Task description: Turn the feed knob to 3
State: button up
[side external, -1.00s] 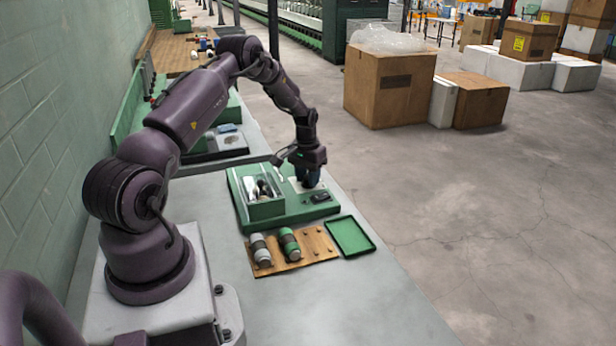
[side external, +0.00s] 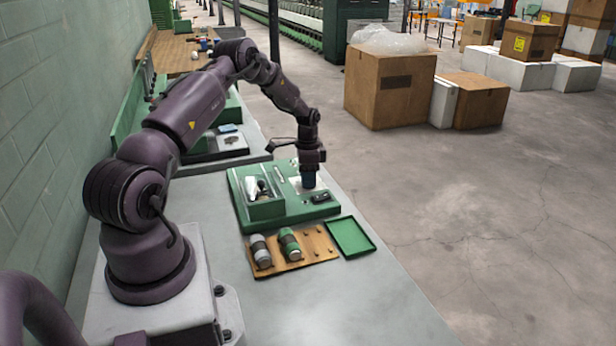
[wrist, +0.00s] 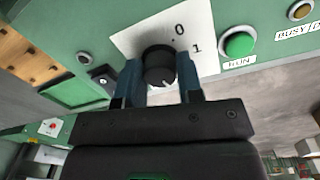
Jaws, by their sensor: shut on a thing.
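The feed knob (wrist: 158,66) is round and black, with a short white pointer line. It sits on a white dial plate (wrist: 134,42) on the green panel. In the wrist view the digits 0 and 1 show on the plate at the upper right of the knob. The pointer faces down and slightly right, toward my gripper's body and away from both digits. Other digits are hidden. My gripper (wrist: 159,70) has its two blue fingers closed on either side of the knob. In the side view my gripper (side external: 309,180) reaches down onto the panel's plate.
A green RUN button (wrist: 238,45) is right of the plate. A clear-topped green box (side external: 265,200) stands on the panel left of my gripper. A wooden board (side external: 312,249) with bobbins and an empty green tray (side external: 351,237) lie in front.

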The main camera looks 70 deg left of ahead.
jog(key=shift+m, duration=0.5)
jog(key=o, duration=0.9)
jog(key=shift+r, duration=0.1)
jog(key=r, duration=1.2)
jog(key=shift+a+r, duration=0.2)
jog(key=shift+r, duration=0.2)
jog(key=shift+w, duration=0.1)
